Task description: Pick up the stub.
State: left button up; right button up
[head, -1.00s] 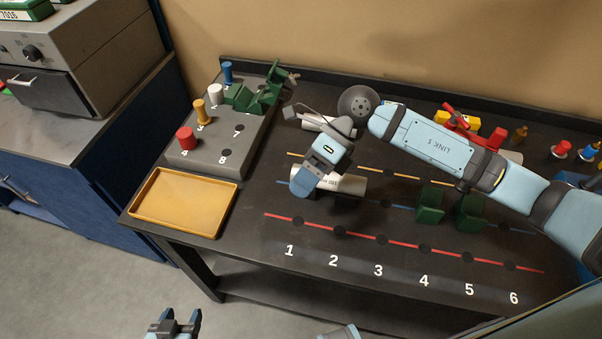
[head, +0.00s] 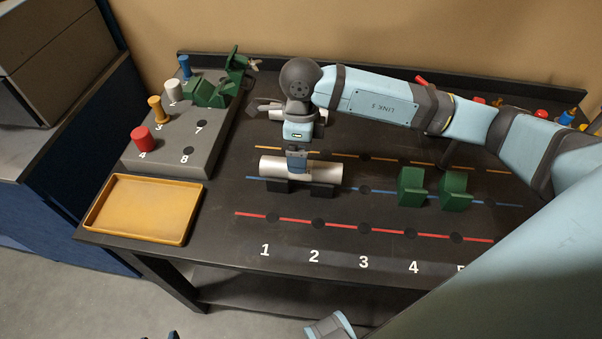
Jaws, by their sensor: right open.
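A silvery cylinder (head: 330,171), which looks like the stub, lies level across two dark supports (head: 322,190) on the blue line, above numbers 1 and 2. My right gripper (head: 298,172) points down over the middle of this cylinder. Its jaws are open, and its near finger is in front of the cylinder's side; the far finger is hidden. A second pale cylinder (head: 283,113) lies farther back, partly hidden by my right wrist. Only small dark tips of what seems to be my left gripper (head: 158,337) show at the bottom edge.
Two green blocks (head: 411,187) stand right of the cylinder on the blue line. An orange tray (head: 98,206) lies at the table's left. A grey stand (head: 205,150) holds coloured pegs and a green clamp (head: 210,94). The table front by the red line is clear.

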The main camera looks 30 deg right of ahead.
jog(key=shift+s+f, duration=0.1)
jog(key=shift+f, duration=0.25)
jog(key=f, duration=0.1)
jog(key=f+b, duration=0.1)
jog(key=f, duration=0.1)
jog(key=f+b, duration=0.1)
jog(key=shift+s+a+f, duration=0.15)
jog(key=shift+s+f, duration=0.05)
jog(key=shift+s, duration=0.15)
jog(key=shift+c, duration=0.6)
jog(key=c, duration=1.1)
jog(key=shift+r, duration=0.1)
jog(key=shift+c, duration=0.2)
